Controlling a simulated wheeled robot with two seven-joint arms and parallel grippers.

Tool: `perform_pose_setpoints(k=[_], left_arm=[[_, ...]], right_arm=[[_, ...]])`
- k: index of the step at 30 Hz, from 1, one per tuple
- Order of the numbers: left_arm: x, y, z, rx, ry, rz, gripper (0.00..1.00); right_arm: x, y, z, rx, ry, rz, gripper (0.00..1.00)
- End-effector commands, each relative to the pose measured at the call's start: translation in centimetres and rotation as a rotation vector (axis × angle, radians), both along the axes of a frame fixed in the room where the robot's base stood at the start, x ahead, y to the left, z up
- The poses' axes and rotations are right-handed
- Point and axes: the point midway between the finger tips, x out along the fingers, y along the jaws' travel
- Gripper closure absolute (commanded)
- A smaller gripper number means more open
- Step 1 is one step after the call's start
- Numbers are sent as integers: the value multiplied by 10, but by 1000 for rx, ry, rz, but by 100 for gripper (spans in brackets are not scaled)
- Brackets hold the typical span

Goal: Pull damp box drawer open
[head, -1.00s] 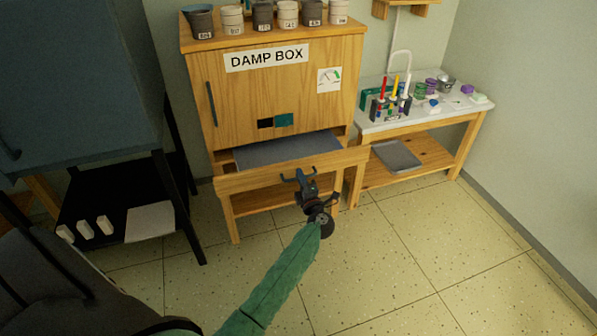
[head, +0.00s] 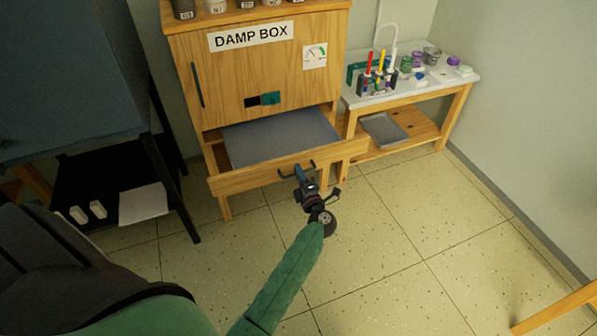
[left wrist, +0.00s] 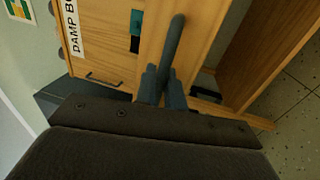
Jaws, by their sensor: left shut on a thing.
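The damp box (head: 255,70) is a wooden cabinet with a "DAMP BOX" sign on its front. Its wooden drawer (head: 240,181) is pulled partway out below the door, and its grey inside bottom (head: 280,137) shows. My left gripper (head: 300,172) is at the drawer's front, shut on the dark drawer handle (head: 312,164). In the left wrist view the two fingers (left wrist: 162,85) close around the handle bar (left wrist: 172,45), with the cabinet front behind. My right gripper is not in view.
Pots (head: 215,6) stand on top of the damp box. To the right, a side table (head: 415,92) holds art supplies, with a grey tray (head: 384,129) on its lower shelf. A black stand (head: 110,190) is at the left. The tiled floor (head: 400,220) in front is clear.

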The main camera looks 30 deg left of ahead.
Motion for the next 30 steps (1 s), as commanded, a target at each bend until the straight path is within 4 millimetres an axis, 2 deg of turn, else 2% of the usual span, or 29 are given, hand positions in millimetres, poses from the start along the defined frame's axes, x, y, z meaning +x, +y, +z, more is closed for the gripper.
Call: perform_pose_setpoints(k=[2, 3, 5, 16, 30], left_arm=[[0, 0, -1, 0, 1, 0, 100], [0, 0, -1, 0, 1, 0, 84], [0, 0, -1, 0, 1, 0, 75], [-4, -4, -2, -1, 1, 0, 75], [-45, -52, -15, 0, 3, -1, 75]], right_arm=[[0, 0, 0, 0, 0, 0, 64], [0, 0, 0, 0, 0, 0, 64], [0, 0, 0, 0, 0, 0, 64], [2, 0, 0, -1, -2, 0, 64], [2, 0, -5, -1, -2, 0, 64]])
